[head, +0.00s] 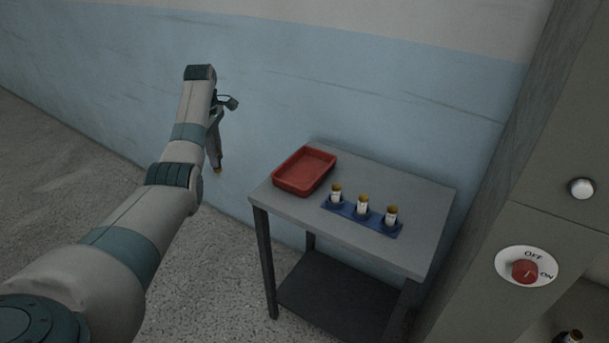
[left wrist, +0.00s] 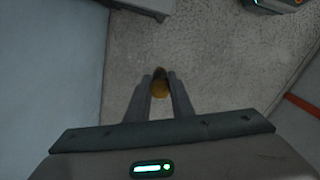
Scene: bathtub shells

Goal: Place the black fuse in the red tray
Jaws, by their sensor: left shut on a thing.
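My left gripper (head: 216,166) hangs fingers-down left of the table, beyond its edge. It is shut on a fuse with a gold end (left wrist: 160,88), which shows between the fingertips in the left wrist view. The red tray (head: 304,171) is empty and sits at the back left of the grey table, to the right of the gripper. My right gripper is not in view.
A blue holder (head: 348,211) with three gold-capped, white-labelled fuses stands right of the tray on the table (head: 425,191). A grey cabinet with a red OFF/ON knob (head: 524,272) rises at the right. Another dark fuse (head: 571,337) shows low inside it.

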